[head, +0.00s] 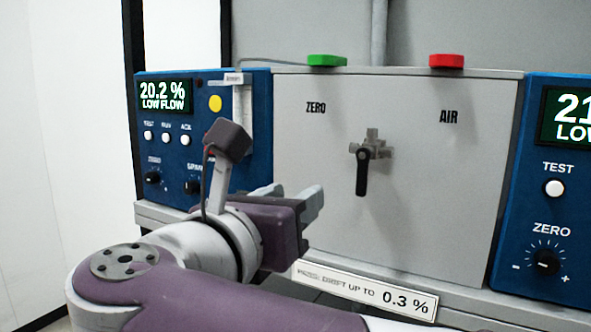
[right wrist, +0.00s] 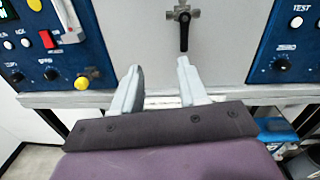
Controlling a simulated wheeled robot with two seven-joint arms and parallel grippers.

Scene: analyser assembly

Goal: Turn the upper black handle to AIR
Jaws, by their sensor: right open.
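A black handle (head: 362,172) hangs straight down from a grey metal valve fitting (head: 371,146) on the grey panel. The word ZERO (head: 316,108) is printed to its upper left and AIR (head: 448,116) to its upper right. Only this one handle is in view. The handle also shows at the top of the right wrist view (right wrist: 184,35). My right gripper (head: 302,195) is open and empty, lower left of the handle and apart from it. In the right wrist view its fingers (right wrist: 160,68) point toward the panel below the handle. My left gripper is not in view.
A blue analyser (head: 205,130) reading 20.2 % LOW FLOW stands left of the panel. Another blue analyser (head: 545,200) stands right. A green block (head: 327,61) and a red block (head: 446,61) sit on the panel's top edge. A drift label (head: 365,289) is below.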

